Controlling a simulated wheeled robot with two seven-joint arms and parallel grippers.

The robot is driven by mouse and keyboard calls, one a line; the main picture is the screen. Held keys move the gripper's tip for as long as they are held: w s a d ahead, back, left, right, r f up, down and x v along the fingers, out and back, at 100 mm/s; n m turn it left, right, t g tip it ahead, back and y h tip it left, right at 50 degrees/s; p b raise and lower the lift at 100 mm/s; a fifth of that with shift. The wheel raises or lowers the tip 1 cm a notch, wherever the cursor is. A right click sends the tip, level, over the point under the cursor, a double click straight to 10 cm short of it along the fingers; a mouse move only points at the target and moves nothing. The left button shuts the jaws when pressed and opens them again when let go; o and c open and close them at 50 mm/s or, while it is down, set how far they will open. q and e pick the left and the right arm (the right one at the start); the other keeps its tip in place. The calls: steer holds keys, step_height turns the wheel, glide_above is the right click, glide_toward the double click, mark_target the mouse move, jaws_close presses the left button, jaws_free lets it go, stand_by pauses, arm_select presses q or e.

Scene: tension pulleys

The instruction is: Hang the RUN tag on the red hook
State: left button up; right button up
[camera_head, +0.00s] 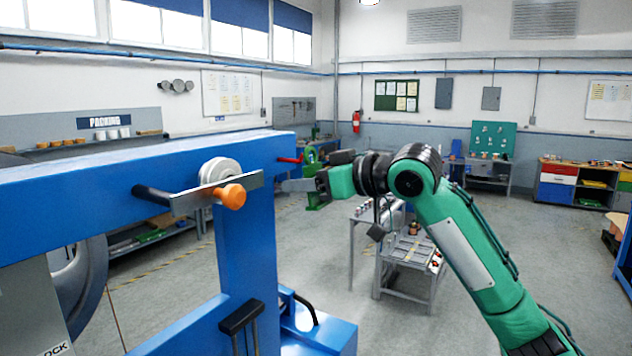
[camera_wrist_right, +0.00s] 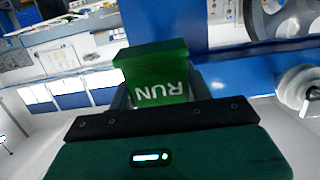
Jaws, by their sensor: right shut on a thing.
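The green RUN tag (camera_wrist_right: 155,78) fills the middle of the right wrist view, its white letters upside down. My right gripper (camera_wrist_right: 158,98) is shut on its lower part. The red hook (camera_head: 290,160) sticks out rightward from the blue frame, just above the fingertips. A small gap seems to lie between hook and green piece; depth is unclear. The hook does not show in the wrist view. My left gripper is out of view.
The blue frame (camera_head: 90,180) spans the left, with a post below. A pale pulley (camera_head: 219,170), a plate with an orange knob (camera_head: 232,196) and a black handle (camera_head: 240,317) stick out from it. Grey tables (camera_head: 408,280) stand behind my arm.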

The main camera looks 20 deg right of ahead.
steer(key=shift+f+x, duration=0.15)
steer(key=shift+x, duration=1)
steer(key=shift+f+x, duration=0.1)
steer(key=shift+x, duration=1.05)
steer(key=o, duration=1)
steer(key=shift+s, duration=0.1)
